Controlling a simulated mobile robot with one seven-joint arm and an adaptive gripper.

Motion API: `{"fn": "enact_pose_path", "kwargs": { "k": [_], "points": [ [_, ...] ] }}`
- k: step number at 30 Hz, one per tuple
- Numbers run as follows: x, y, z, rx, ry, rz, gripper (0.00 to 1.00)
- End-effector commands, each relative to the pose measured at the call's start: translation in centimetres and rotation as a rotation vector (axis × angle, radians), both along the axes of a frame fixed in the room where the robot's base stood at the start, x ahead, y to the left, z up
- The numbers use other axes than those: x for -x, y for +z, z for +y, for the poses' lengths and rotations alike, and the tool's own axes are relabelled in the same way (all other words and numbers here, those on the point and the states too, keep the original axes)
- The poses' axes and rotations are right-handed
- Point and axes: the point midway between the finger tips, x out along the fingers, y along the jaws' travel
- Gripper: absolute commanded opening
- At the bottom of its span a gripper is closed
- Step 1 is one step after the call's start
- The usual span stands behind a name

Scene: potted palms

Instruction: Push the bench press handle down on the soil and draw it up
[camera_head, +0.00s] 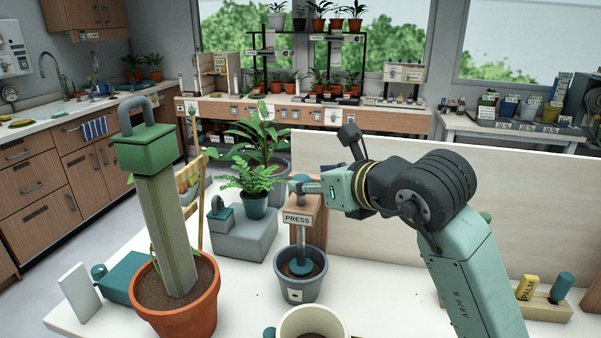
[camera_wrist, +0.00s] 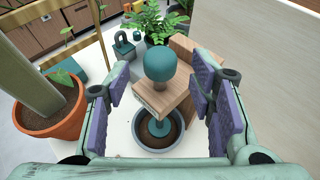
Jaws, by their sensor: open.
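The bench press has a wooden arm with a PRESS label (camera_head: 297,219), a rounded teal handle knob (camera_wrist: 160,64) on top and a metal rod below. The rod ends in a teal disc (camera_head: 300,268) inside a blue-grey pot (camera_head: 300,290). Dark soil (camera_wrist: 172,138) shows around the disc; I cannot tell whether the disc touches it. My gripper (camera_head: 309,188) is at the knob's height. In the wrist view, its open purple-padded fingers (camera_wrist: 160,80) stand to either side of the knob, with gaps on both sides. In the head view, the fingers partly cover the knob.
A terracotta pot (camera_head: 205,320) with a tall post and green padlock-shaped top (camera_head: 145,150) stands at left. A fern (camera_head: 250,177) on a grey block is behind the press. A pale upright board (camera_head: 400,250) runs behind my arm. A cream mug-like pot (camera_head: 312,318) is in front.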

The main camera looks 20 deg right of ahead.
Motion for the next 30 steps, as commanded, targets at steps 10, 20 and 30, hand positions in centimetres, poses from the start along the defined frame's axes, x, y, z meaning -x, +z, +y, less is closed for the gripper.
{"fn": "enact_pose_path", "kwargs": {
  "k": [10,20,30],
  "points": [
    [-4.3,-1.7,0.8,-0.003,0.001,0.0,0.5],
    [-4.7,-2.0,0.9,0.0,0.0,-0.001,0.5],
    [-4.7,-2.0,0.9,0.0,0.0,-0.001,0.28]
  ]
}}
